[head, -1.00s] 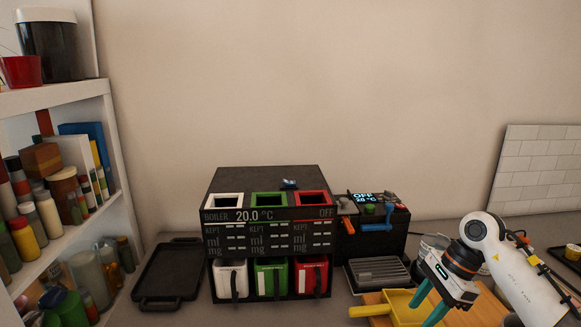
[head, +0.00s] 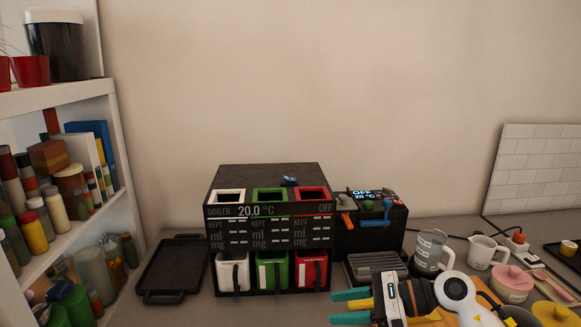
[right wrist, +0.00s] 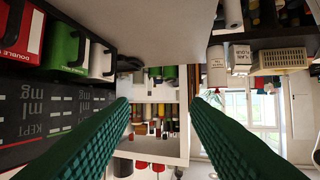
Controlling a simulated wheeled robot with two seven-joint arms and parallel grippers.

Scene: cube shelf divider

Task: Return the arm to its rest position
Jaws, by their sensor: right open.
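My right gripper (head: 337,307) is in the lower middle of the head view, its teal fingers pointing left. The fingers are apart. The right wrist view shows the same two ridged fingers (right wrist: 160,110) wide apart with nothing between them. In the head view a yellow handle (head: 360,304) shows between the fingers; the rest of the yellow pan is hidden behind my gripper and arm. My right forearm comes in from the lower right. My left gripper is not in view.
The boiler unit (head: 268,215) stands left of the gripper, with white, green and red containers below. A black tray (head: 172,270) lies further left, beside a full shelf (head: 60,85). A glass jug (head: 430,252), white mug (head: 482,251) and pink pot (head: 511,284) stand at right.

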